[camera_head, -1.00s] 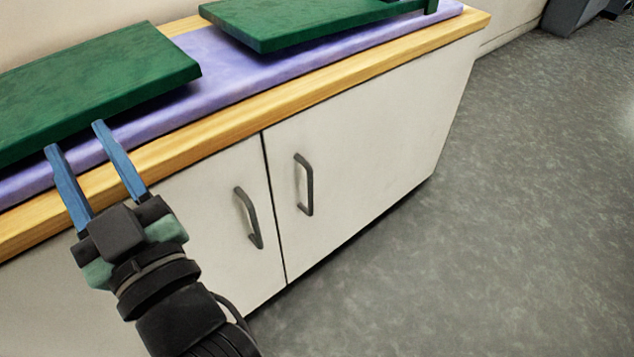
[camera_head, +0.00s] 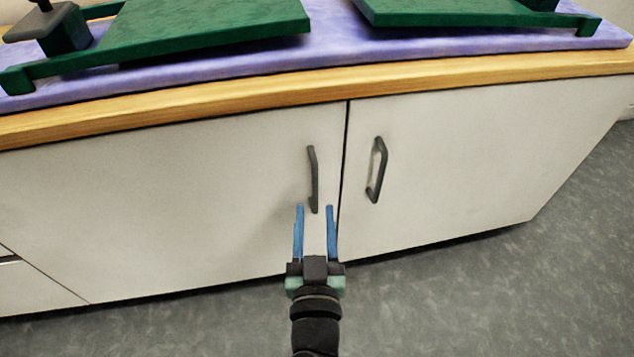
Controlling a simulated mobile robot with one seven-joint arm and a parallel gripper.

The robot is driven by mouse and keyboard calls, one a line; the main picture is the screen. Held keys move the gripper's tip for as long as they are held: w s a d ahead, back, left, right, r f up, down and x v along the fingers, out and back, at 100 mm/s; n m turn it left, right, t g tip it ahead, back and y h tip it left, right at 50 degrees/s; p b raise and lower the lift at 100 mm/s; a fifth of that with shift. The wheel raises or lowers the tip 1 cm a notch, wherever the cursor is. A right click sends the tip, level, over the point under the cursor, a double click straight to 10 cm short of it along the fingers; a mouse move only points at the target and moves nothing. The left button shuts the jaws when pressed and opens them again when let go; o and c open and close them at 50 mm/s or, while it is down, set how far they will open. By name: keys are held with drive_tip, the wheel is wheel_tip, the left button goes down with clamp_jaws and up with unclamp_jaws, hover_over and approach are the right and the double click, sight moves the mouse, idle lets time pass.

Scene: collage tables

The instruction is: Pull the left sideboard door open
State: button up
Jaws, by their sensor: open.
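The left sideboard door (camera_head: 190,190) is a white panel and is shut. Its dark, upright bar handle (camera_head: 313,180) sits near the door's right edge. My gripper (camera_head: 315,207) is open, with its two blue fingers pointing up the picture. The fingertips appear one on each side of the handle's lower end in the picture. Whether they touch it or are still in front of it I cannot tell. Nothing is held between the fingers.
The right door (camera_head: 460,160) is shut, its own dark handle (camera_head: 377,170) close beside the gap. A wooden top (camera_head: 190,108) carries a purple mat (camera_head: 335,55) and green boards (camera_head: 210,22). Grey floor (camera_head: 430,310) lies clear in front.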

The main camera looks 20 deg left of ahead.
sight(315, 190)
drive_tip(key=x, duration=0.7)
drive_tip(key=shift+p, duration=0.4)
clamp_jaws()
idle(1.0)
